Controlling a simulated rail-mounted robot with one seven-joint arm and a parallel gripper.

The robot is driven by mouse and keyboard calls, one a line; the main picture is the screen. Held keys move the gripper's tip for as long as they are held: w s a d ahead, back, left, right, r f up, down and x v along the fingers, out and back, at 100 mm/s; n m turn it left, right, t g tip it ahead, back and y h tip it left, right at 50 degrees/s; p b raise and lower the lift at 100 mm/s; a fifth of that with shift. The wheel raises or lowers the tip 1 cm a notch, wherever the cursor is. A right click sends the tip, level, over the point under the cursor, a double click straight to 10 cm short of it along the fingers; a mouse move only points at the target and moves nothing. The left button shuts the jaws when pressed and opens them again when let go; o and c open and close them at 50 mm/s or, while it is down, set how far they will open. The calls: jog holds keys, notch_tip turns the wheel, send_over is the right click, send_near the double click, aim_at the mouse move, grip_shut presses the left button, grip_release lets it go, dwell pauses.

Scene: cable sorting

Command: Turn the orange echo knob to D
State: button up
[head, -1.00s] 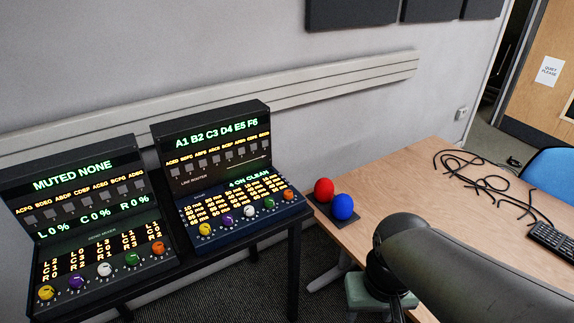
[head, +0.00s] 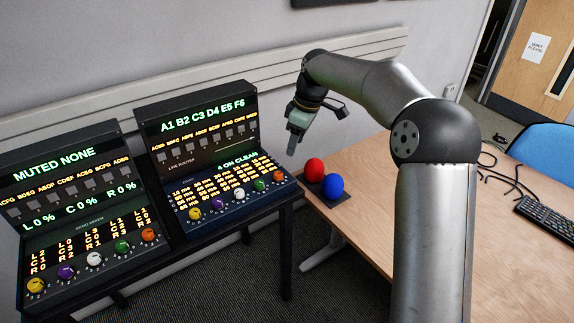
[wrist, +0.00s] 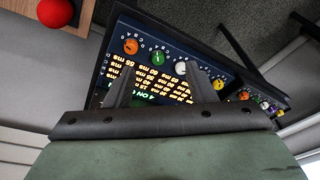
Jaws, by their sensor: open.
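The orange knob (head: 277,174) is at the right end of the knob row on the blue lower panel (head: 240,205) of the right-hand device, whose screen shows times in ms. In the wrist view the orange knob (wrist: 130,46) is at the left end of the row, near the left finger. Its pointer is too small to read. My gripper (head: 291,150) hangs above and slightly right of this knob in the head view, apart from it. The fingers (wrist: 158,70) stand apart with nothing held between them.
Green (head: 260,185), white, purple and yellow knobs sit left of the orange one. A second device (head: 70,215) with its own orange knob (head: 148,235) stands at the left. Red (head: 314,169) and blue (head: 334,187) balls stand on the desk (head: 365,265).

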jog(key=n+y, duration=0.2)
send_near(278, 173)
jog(key=p+x, duration=0.3)
jog(key=x, duration=0.5)
jog(key=shift+f, duration=0.25)
jog(key=c, duration=1)
